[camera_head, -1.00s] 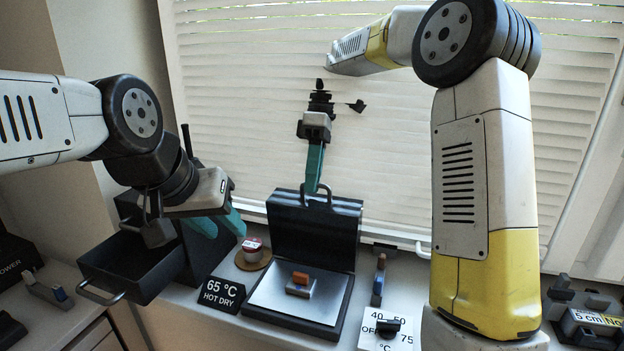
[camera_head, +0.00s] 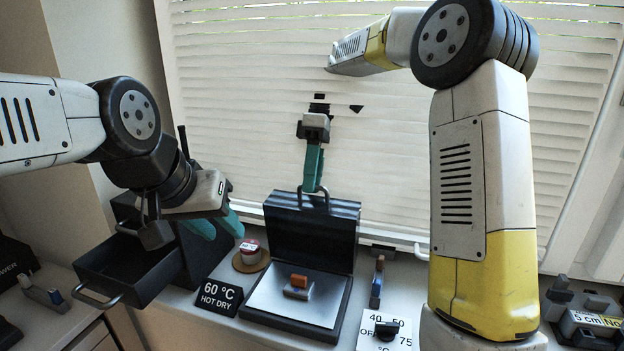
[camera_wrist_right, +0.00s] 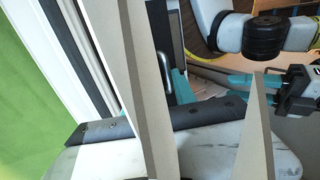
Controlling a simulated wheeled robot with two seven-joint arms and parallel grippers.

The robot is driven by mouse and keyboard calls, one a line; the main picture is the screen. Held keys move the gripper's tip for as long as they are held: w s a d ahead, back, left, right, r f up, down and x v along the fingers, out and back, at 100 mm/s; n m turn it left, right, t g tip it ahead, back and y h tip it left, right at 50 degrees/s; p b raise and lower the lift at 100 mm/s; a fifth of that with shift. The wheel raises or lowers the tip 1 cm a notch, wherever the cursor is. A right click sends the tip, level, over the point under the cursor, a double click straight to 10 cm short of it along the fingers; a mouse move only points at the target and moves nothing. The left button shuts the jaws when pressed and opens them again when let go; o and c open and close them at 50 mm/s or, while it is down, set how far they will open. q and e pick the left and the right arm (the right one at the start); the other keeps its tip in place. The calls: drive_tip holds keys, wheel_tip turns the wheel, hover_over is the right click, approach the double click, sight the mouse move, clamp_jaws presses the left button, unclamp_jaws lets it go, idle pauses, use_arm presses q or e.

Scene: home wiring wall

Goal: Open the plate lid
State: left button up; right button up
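The plate's black lid (camera_head: 313,232) stands raised, roughly upright, at the back of the hot plate (camera_head: 265,301) in the head view. A metal handle (camera_head: 327,199) is on its top edge. My right gripper (camera_head: 312,187) points down with its teal fingertips at this handle. The fingers overlap, so whether they are closed on it is not visible. A block with an orange top (camera_head: 299,281) sits on the silver plate. My left gripper (camera_head: 217,228) is open and empty, left of the lid. In the right wrist view, pale slats hide much of the scene.
White blinds (camera_head: 400,150) stand right behind the lid; parts of my right arm pass into them. A black drawer-like box (camera_head: 128,268) is at left. A 60 °C sign (camera_head: 219,297), a small jar (camera_head: 250,252) and a dial panel (camera_head: 386,330) surround the plate.

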drive_tip(key=v, duration=0.7)
drive_tip(key=shift+w+r, duration=0.15)
drive_tip(key=shift+r, duration=0.2)
drive_tip(key=shift+d, duration=0.15)
drive_tip(key=s+d+f+m+t, duration=0.4)
drive_tip(key=s+d+m+t, duration=0.1)
drive_tip(key=s, duration=0.4)
drive_tip(key=s+d+f+m+t, duration=0.3)
drive_tip(key=s+d+m+t, duration=0.3)
drive_tip(key=s+m, duration=0.3)
drive_tip(key=shift+s+d+f+y, duration=0.35)
drive_tip(key=shift+s+d, duration=0.25)
drive_tip(key=shift+s, duration=0.25)
